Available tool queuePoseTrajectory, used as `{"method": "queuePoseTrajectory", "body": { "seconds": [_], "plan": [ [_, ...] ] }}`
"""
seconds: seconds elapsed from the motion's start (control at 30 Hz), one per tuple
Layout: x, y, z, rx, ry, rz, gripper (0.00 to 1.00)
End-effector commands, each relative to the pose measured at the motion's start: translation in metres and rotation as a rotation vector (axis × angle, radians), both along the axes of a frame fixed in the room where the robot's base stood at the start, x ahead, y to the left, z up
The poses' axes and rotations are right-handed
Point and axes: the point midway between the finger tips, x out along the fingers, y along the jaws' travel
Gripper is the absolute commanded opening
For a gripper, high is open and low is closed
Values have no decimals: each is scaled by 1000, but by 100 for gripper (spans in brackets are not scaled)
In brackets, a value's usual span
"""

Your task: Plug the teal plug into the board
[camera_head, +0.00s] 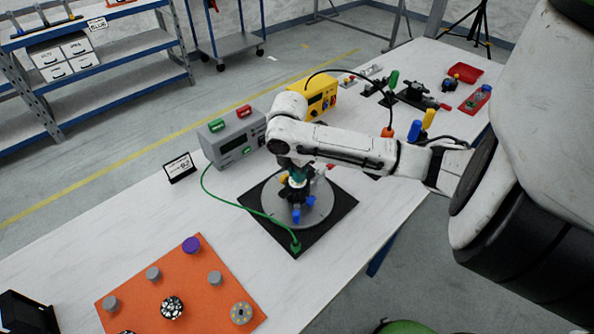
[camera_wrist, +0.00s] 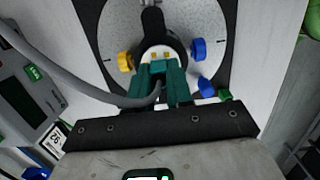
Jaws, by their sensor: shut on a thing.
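My gripper (camera_head: 296,177) is over a round grey disc (camera_head: 318,212) on a black square mat. In the wrist view the gripper (camera_wrist: 158,84) is shut on the teal plug (camera_wrist: 158,67), whose two gold contacts face the dark hub in the middle of the disc. A thick grey cable runs from the upper left to the plug. Whether the plug touches the hub is hard to tell. Yellow (camera_wrist: 125,61) and blue (camera_wrist: 197,50) knobs stand around the hub. The fingers partly hide the plug, and which part is the task's board is unclear.
A green plug (camera_head: 295,246) on the mat's front corner has a cable to a grey power unit (camera_head: 235,138). A yellow unit (camera_head: 313,97) stands behind. An orange panel (camera_head: 185,295) with several pegs lies at front left. Other tools fill the table's far end.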

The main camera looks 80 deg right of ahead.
Motion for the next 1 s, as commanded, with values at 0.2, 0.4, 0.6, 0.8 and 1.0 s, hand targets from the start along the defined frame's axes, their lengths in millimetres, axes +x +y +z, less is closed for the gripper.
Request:
{"method": "queuePoseTrajectory", "body": {
  "seconds": [0.2, 0.4, 0.6, 0.8, 1.0],
  "plan": [
    [0, 0, 1, 0, 0, 0, 0],
    [0, 0, 0, 0, 0, 0, 0],
    [0, 0, 0, 0, 0, 0, 0],
    [0, 0, -2, 0, 0, -1, 0],
    [0, 0, -2, 0, 0, 0, 23]
  ]
}}
